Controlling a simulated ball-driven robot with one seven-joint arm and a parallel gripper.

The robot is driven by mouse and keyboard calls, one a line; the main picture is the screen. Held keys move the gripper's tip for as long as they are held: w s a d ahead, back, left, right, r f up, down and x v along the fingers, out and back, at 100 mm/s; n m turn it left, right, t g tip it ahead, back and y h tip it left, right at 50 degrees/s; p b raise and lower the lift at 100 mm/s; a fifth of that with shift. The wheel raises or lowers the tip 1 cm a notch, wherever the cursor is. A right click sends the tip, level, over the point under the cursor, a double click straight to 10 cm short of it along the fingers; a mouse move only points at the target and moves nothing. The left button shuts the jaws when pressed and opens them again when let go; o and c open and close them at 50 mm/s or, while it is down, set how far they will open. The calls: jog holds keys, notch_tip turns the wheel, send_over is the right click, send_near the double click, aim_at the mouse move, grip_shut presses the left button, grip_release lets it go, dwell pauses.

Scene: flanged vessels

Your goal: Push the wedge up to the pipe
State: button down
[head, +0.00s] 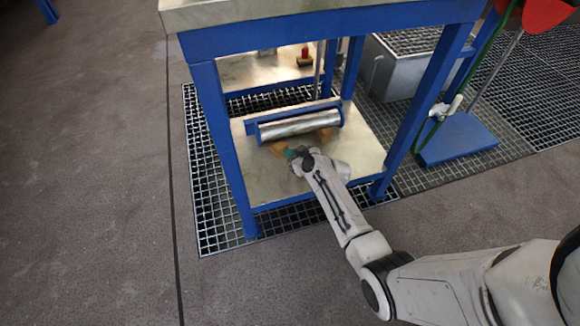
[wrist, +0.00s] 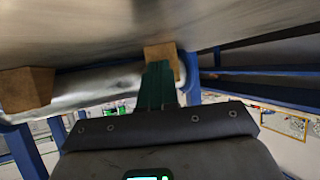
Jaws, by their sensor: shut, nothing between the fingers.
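The silvery pipe (head: 300,125) lies on the lower shelf of a blue-framed table, and in the wrist view it (wrist: 95,85) runs across behind my fingers. A tan wooden wedge (head: 278,150) sits at the pipe's near side by my fingertips. In the wrist view this wedge (wrist: 160,51) is just beyond the fingertips, which partly cover it. I cannot tell whether it touches the pipe. A second wooden wedge (wrist: 27,88) appears against the pipe at left in the wrist view. My gripper (head: 291,154), with green fingers (wrist: 158,68), is shut and empty, low over the shelf.
The metal shelf (head: 258,182) is bare in front of the pipe. Blue table legs (head: 222,150) stand on both sides, with the tabletop (head: 320,12) above. A blue bar (head: 253,127) lies behind the pipe. A grey metal box (head: 400,70) stands behind at right.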

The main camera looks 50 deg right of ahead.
jog(key=shift+w+d+b, duration=0.4)
jog(key=shift+w+b, duration=0.1)
jog(key=shift+w, duration=0.15)
dwell(0.4)
jog(key=shift+s+a+p, duration=0.4)
jog(key=shift+s+a, duration=0.25)
jog(key=shift+s, duration=0.35)
jog(key=shift+s+a+p, duration=0.4)
jog(key=shift+s+a, duration=0.25)
jog(key=shift+s, duration=0.3)
jog(key=shift+s+a+p, duration=0.4)
jog(key=shift+s+a, duration=0.25)
jog(key=shift+s, duration=0.35)
jog(key=p+v, duration=0.4)
jog(key=v, duration=0.6)
jog(key=shift+s+r, duration=0.2)
jog(key=shift+s, duration=0.15)
jog(key=shift+a, duration=0.1)
